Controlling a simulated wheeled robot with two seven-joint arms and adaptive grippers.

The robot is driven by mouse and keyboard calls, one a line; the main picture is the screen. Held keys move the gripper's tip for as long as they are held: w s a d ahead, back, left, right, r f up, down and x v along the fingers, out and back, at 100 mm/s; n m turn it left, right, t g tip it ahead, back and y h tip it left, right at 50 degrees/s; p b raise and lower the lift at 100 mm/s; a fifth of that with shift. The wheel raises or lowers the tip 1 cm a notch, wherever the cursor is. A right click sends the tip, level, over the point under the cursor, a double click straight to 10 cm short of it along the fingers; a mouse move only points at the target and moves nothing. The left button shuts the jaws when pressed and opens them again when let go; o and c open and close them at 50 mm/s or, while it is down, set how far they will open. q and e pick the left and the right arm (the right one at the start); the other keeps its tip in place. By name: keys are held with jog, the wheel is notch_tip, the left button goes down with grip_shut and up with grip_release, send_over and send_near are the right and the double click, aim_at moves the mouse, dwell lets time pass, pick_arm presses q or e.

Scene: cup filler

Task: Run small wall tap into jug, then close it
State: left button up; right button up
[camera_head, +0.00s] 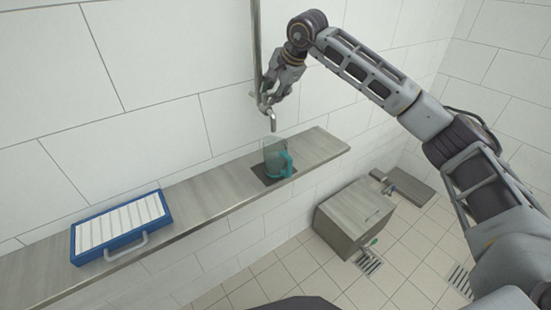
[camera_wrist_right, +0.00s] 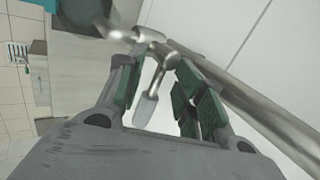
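A small metal wall tap (camera_head: 272,121) comes off a vertical pipe, its spout pointing down. A clear teal jug (camera_head: 275,155) stands upright below the spout on a dark square (camera_head: 258,171) of the shelf. No water stream can be made out, and I cannot tell the level in the jug. My right gripper (camera_head: 268,93) is at the tap. In the right wrist view, the tap's lever (camera_wrist_right: 150,92) lies between the fingers of this gripper (camera_wrist_right: 157,82), with gaps visible on both sides. My left gripper is out of view.
The shelf (camera_head: 205,188) runs along the tiled wall. A blue-framed rack (camera_head: 122,227) with white slats and a handle lies at its left. The pipe (camera_head: 256,45) rises beside my gripper.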

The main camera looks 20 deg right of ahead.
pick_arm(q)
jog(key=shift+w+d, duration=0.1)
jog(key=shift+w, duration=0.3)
pick_arm(e)
jog(key=v, duration=1.2)
jog(key=shift+o, duration=0.7)
jog(key=shift+w, duration=0.1)
jog(key=shift+r, duration=0.1)
